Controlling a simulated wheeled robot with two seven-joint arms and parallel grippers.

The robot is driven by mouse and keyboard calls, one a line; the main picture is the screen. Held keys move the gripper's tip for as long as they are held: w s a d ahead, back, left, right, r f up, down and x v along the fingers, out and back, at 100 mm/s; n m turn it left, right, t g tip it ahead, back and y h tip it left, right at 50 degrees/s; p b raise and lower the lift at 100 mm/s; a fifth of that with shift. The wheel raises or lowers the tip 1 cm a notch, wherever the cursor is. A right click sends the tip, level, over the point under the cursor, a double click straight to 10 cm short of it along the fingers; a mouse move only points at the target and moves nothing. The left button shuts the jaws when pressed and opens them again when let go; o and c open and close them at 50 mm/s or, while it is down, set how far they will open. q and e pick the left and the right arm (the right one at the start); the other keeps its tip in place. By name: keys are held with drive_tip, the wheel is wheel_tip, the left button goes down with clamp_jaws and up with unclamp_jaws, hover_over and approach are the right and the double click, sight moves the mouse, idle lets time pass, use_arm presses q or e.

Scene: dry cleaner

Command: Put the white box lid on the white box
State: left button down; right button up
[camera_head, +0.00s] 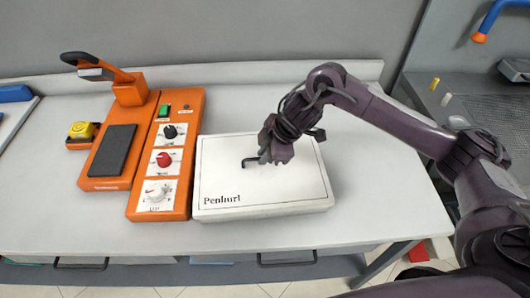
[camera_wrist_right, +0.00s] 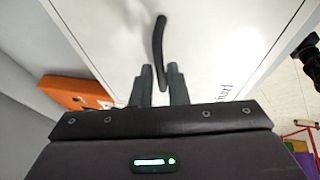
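The white box lid (camera_head: 230,182) is a flat white panel with a thin black outline, the printed word "Penhurl" and a black bar handle (camera_head: 251,161). It lies level on top of the white box (camera_head: 265,211), whose front side shows below it; I cannot tell how exactly the edges line up. My right gripper (camera_head: 264,157) is low over the lid at the handle. In the right wrist view its two fingers (camera_wrist_right: 161,76) are apart, with one end of the handle (camera_wrist_right: 159,45) in the gap between them and the rest extending beyond. My left gripper is not in view.
An orange device with knobs (camera_head: 143,200) stands close to the box's left side, with an orange press (camera_head: 108,182) and a yellow item (camera_head: 81,129) farther left. Clear white counter (camera_head: 380,195) lies right of the box. A grey perforated surface (camera_head: 480,115) is at far right.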

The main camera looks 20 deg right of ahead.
drive_tip(key=o, duration=0.3)
drive_tip(key=shift+o, duration=0.2)
drive_tip(key=v, duration=0.7)
drive_tip(key=shift+s+r+b, duration=0.15)
drive_tip(key=shift+r+b, duration=0.15)
drive_tip(key=shift+r, duration=0.1)
drive_tip(key=shift+d, duration=0.1)
